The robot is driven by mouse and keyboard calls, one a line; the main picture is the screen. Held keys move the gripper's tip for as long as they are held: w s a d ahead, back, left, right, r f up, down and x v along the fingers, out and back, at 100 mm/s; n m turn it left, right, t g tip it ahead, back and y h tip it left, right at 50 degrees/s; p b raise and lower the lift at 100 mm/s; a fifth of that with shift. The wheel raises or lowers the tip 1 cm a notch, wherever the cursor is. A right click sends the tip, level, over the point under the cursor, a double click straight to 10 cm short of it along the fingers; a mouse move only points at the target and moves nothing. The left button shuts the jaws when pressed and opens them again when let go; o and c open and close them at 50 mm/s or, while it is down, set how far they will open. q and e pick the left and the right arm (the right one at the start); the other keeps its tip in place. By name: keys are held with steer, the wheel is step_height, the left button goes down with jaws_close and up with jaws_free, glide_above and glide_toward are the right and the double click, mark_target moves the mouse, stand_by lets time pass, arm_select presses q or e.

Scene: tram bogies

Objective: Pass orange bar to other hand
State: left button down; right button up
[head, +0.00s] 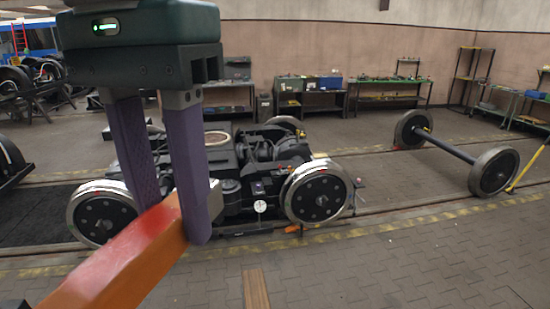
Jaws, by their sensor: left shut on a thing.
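My left gripper (172,220) is large in the upper left of the head view, pointing down. Its two purple fingers are shut on the orange bar (120,262), one finger on each side near the bar's far end. The bar has a red patch on top by the fingers. It runs from the fingers toward the lower left and out of the bottom of the view, so its near end is hidden. My right gripper does not show.
A tram bogie (265,167) with metal wheels stands on rails behind the bar. A loose wheelset (450,146) stands at the right. Workbenches (390,90) with tools line the back wall. The paved floor (400,270) at the lower right is clear.

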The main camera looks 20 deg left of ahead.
arm_select(q)
steer(key=w+d+f+n, duration=0.3)
steer(key=w+d+f, duration=0.1)
steer(key=w+f, duration=0.5)
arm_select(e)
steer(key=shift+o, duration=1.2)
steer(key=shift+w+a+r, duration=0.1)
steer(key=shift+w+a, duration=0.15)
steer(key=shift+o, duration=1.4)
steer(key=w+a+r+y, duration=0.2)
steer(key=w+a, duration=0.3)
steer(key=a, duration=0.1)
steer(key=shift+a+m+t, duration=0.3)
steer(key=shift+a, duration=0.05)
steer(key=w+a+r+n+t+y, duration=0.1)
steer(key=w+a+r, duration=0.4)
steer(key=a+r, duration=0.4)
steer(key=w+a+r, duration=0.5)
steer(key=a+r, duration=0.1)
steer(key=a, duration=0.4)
arm_select(q)
steer(key=w+m, duration=0.4)
steer(key=w, duration=0.2)
steer(key=shift+w+d+f+m, duration=0.2)
steer(key=shift+f+m, duration=0.1)
steer(key=shift+f, duration=0.1)
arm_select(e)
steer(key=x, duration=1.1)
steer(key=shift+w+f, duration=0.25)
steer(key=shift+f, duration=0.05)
